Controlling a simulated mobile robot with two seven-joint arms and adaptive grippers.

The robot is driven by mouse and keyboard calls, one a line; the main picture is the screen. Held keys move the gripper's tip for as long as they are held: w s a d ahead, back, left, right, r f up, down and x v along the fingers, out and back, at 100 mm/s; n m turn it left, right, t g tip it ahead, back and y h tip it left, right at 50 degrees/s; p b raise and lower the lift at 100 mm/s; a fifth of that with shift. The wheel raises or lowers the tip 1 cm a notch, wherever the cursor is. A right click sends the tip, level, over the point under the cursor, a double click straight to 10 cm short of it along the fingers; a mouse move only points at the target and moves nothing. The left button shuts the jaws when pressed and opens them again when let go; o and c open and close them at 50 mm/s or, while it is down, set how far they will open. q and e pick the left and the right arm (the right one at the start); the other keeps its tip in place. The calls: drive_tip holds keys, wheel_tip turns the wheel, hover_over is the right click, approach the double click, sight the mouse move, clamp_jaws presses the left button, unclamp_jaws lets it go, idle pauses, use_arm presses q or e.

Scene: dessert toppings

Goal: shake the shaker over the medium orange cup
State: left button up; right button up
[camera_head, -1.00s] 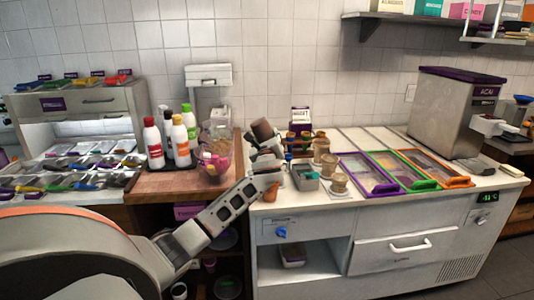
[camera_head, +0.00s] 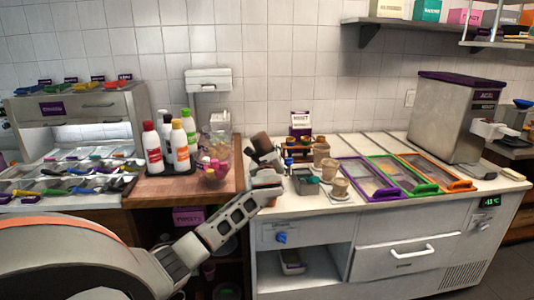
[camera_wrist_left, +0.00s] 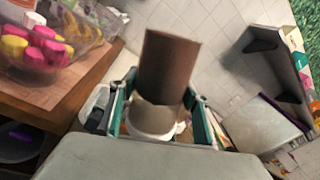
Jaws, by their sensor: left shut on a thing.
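The shaker is a dark brown cylinder (camera_head: 261,143) with a lighter base. My left gripper (camera_head: 265,160) is shut on it above the left end of the white counter, and the shaker leans to the left in the head view. In the left wrist view the brown shaker (camera_wrist_left: 168,68) stands between the two green-edged fingers (camera_wrist_left: 160,115), with a pale band low down. I cannot make out the medium orange cup now; my left gripper and forearm cover the counter spot there. My right gripper is not in view.
Squeeze bottles (camera_head: 153,148) and a clear bowl (camera_head: 213,160) of colourful pieces stand left on a wooden top. Lidded trays with purple (camera_head: 368,182), green and orange frames lie further right.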

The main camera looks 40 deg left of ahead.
sight(266, 140)
use_arm(q)
drive_tip(key=shift+r, duration=0.1)
drive_tip(key=shift+r+p, duration=0.7)
drive_tip(key=shift+p, duration=0.05)
drive_tip(key=shift+r+p, duration=0.7)
drive_tip(key=shift+p, duration=0.1)
drive_tip(key=shift+r, duration=0.45)
drive_tip(key=shift+r+p, duration=0.35)
drive_tip(key=shift+r, duration=1.8)
wheel_tip(266, 140, down, 8)
drive_tip(key=b, duration=0.4)
drive_tip(key=shift+f, duration=0.15)
